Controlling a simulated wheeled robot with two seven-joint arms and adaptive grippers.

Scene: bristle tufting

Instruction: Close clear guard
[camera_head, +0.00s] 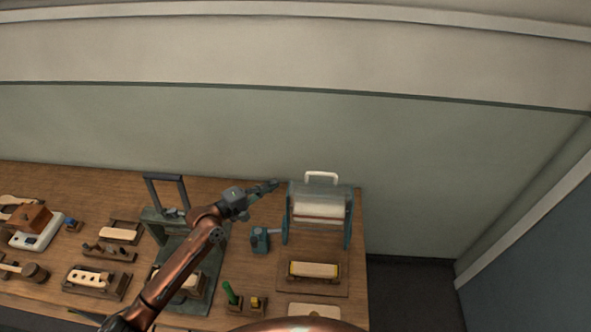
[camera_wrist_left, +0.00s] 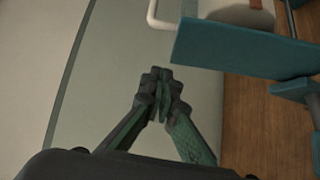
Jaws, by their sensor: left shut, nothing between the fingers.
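The clear guard (camera_head: 301,189) is a see-through panel at the teal-framed station on the right of the bench, with a white handle (camera_head: 322,174) at its top. Whether it is fully raised I cannot tell. My left gripper (camera_head: 275,185) is shut and empty, just left of the guard's upper left corner and apart from the handle. In the left wrist view the shut fingertips (camera_wrist_left: 160,80) point toward the white handle (camera_wrist_left: 152,14), with a teal side plate (camera_wrist_left: 240,49) to their right. My right gripper is not in view.
A teal tool (camera_head: 260,240) stands left of the station. A wooden block with yellow ends (camera_head: 314,269) lies in front of it. A green press with a dark upright frame (camera_head: 165,179) is under and beside my left arm. The wall (camera_head: 230,130) is close behind.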

